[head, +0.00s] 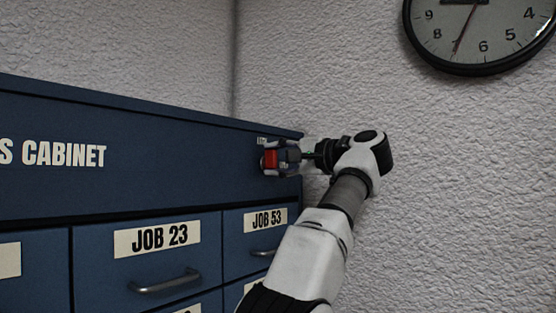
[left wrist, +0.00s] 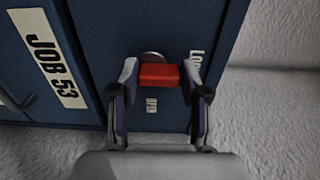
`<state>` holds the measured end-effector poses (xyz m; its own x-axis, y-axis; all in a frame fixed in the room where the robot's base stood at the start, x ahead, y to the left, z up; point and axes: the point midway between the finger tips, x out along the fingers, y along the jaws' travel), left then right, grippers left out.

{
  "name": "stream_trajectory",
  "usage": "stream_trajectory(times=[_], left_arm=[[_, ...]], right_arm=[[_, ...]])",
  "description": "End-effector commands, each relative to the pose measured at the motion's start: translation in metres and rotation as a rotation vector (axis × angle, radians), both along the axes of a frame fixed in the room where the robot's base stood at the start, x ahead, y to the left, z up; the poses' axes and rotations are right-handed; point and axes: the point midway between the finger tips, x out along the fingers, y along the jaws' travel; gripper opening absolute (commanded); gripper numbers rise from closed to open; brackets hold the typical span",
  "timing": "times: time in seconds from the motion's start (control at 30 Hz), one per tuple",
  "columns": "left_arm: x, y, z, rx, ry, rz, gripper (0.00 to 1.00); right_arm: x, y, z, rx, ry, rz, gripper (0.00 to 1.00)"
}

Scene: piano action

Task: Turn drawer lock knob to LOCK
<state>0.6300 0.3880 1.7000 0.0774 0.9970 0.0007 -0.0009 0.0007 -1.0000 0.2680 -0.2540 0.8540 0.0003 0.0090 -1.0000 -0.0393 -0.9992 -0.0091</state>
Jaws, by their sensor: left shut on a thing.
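The red lock knob (head: 270,160) sits at the upper right of the blue cabinet front (head: 200,150). In the left wrist view the knob (left wrist: 158,76) lies as a red bar across the picture, with a grey round piece (left wrist: 152,56) partly showing behind it. A LOCK label (left wrist: 195,64), partly covered by a finger, is to its right, and a small OPEN label (left wrist: 151,105) is below it. My left gripper (head: 284,157) is shut on the knob, one finger at each end in the left wrist view (left wrist: 160,82). My right gripper is not in view.
Drawers labelled JOB 23 (head: 157,237) and JOB 53 (head: 269,219), with metal handles, are below the knob. A textured wall (head: 460,200) stands close to the right of the cabinet. A round clock (head: 480,35) hangs at the upper right.

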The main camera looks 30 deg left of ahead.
Motion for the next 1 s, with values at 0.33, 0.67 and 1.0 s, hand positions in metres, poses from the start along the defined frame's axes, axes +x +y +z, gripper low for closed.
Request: stream_trajectory(times=[0.33, 0.67, 1.0], left_arm=[[-0.0017, 0.001, 0.0052, 0.006, -0.025, -0.002, 0.11], [-0.0012, 0.0006, 0.0034, 0.003, -0.02, -0.002, 0.71], [-0.0003, -0.0001, 0.0013, 0.001, -0.014, -0.001, 0.71]], right_arm=[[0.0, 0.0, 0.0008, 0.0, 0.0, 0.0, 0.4], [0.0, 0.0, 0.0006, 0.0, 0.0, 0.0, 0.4], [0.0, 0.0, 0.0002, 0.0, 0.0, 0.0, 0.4]])
